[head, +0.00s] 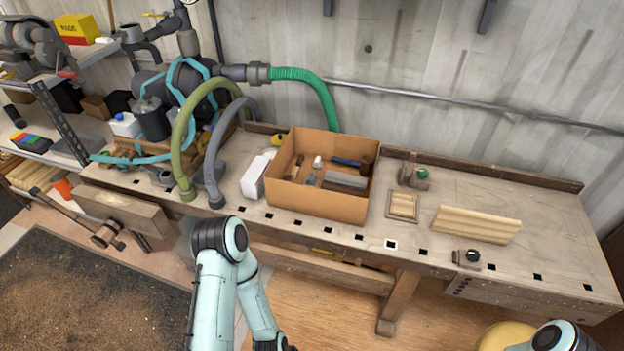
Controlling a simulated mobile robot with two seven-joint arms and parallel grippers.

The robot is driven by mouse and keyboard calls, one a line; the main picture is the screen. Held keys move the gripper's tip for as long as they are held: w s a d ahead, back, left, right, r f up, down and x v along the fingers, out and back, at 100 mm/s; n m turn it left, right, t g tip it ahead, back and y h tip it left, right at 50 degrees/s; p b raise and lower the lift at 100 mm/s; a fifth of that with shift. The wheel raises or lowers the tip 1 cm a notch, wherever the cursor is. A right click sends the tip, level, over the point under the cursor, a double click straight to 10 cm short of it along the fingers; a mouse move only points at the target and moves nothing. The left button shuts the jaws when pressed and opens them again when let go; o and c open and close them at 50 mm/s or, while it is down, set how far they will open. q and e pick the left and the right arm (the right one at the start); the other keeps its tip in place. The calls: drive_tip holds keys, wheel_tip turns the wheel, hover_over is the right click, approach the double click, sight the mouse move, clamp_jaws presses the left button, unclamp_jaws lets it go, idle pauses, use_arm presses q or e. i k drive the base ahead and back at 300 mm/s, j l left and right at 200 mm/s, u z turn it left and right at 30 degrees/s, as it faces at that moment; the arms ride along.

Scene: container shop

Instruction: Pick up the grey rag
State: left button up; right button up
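I cannot pick out a grey rag for sure. A grey, flat, oblong thing (345,182) lies in the open cardboard box (315,203) on the workbench, and I cannot tell if it is cloth. My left arm shows at the bottom centre, bent at the elbow in front of the bench. Only a small part of my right arm shows at the bottom right corner. Both grippers are outside the picture.
The workbench (560,255) also holds a white bottle (254,177), a small wooden frame (403,205) and a wooden moulding (476,224). Grey and green hoses (212,160) stand left of the box. A yellow round seat (505,337) is at lower right.

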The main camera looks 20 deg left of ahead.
sight(311, 179)
drive_tip(key=u, duration=1.8)
drive_tip(key=i+l, duration=0.2)
drive_tip(key=l, duration=0.2)
drive_tip(key=i+l, duration=0.25)
drive_tip(key=l, duration=0.15)
